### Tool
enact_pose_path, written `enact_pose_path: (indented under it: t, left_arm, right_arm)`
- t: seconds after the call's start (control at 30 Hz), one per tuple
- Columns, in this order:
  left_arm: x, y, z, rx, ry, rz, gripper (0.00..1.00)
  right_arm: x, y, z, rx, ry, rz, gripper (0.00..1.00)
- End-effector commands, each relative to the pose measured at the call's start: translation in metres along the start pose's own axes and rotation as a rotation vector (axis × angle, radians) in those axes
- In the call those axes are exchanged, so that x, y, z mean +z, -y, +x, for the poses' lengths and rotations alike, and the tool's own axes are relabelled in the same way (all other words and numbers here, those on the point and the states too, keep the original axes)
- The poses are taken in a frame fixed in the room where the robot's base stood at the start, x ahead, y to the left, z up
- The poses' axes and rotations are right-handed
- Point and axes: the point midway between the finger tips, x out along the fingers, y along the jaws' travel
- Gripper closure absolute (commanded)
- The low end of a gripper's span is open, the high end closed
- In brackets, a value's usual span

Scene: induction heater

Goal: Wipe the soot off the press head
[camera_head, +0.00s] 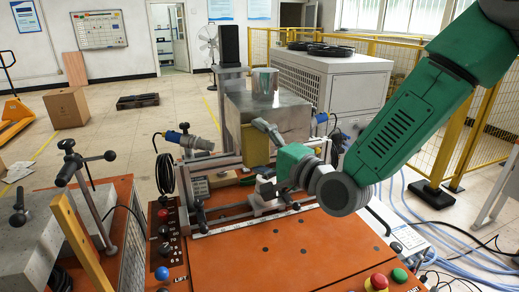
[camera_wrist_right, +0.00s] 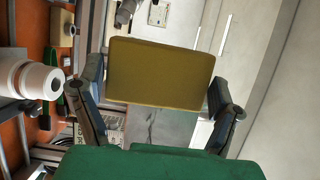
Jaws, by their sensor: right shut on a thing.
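My right gripper (camera_head: 264,150) reaches in from the right and is shut on a yellow sponge-like block (camera_head: 254,146). In the right wrist view the block (camera_wrist_right: 160,73) sits between the two fingers, with its broad face toward the camera. In the head view the block is at the front of a large grey metal box (camera_head: 290,118), which I take as the press head; I cannot tell whether they touch. A grey surface with faint dark marks (camera_wrist_right: 165,126) shows below the block in the wrist view. Soot is not clear in the head view. My left gripper is not in view.
The orange machine table (camera_head: 260,262) has rails, clamps and knobs, with red and green buttons (camera_head: 378,281) at its front. A concrete-like block with clamp posts (camera_head: 25,235) is at left. Cables lie at right.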

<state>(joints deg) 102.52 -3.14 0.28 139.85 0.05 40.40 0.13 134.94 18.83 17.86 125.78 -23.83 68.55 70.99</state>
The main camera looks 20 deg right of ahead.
Motion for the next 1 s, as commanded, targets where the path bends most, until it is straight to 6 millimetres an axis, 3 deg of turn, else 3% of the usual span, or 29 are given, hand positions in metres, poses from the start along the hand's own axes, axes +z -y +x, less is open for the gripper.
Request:
enact_pose_path:
  t: [1.0]
  left_arm:
    - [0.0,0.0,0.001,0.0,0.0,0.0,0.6]
  right_arm:
    - [-0.004,0.0,0.012,0.0,0.0,0.0,0.38]
